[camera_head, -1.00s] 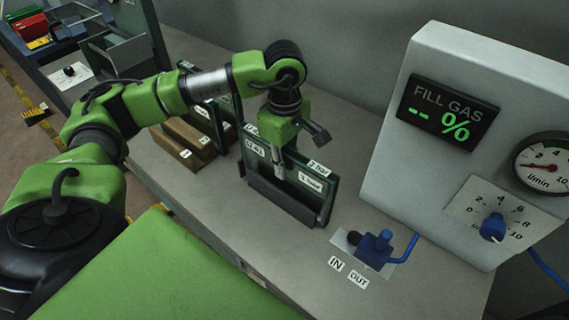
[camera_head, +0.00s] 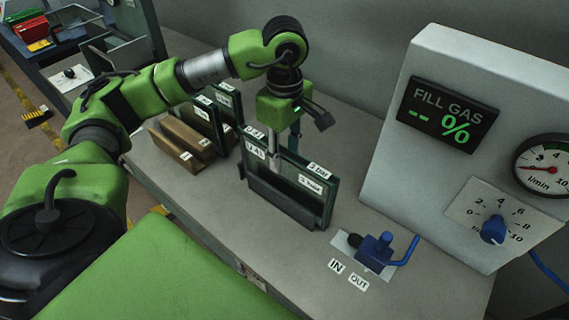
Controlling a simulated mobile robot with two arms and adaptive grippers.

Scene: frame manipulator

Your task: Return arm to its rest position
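My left arm (camera_head: 165,80) is green and black and reaches in from the left over the grey workbench. My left gripper (camera_head: 285,145) points down over the glass frames (camera_head: 312,188), which stand upright in a dark holder (camera_head: 284,198). One finger shows in front of the panes and one behind, spread apart. I cannot tell whether they touch the glass. My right gripper is out of view.
A white gas panel (camera_head: 412,165) reading "FILL GAS -- %" stands right. A blue valve (camera_head: 375,250) sits before it, with IN and OUT labels. More labelled panes (camera_head: 207,118) and brown blocks (camera_head: 180,145) stand left of the holder. Bare bench (camera_head: 240,225) lies in front.

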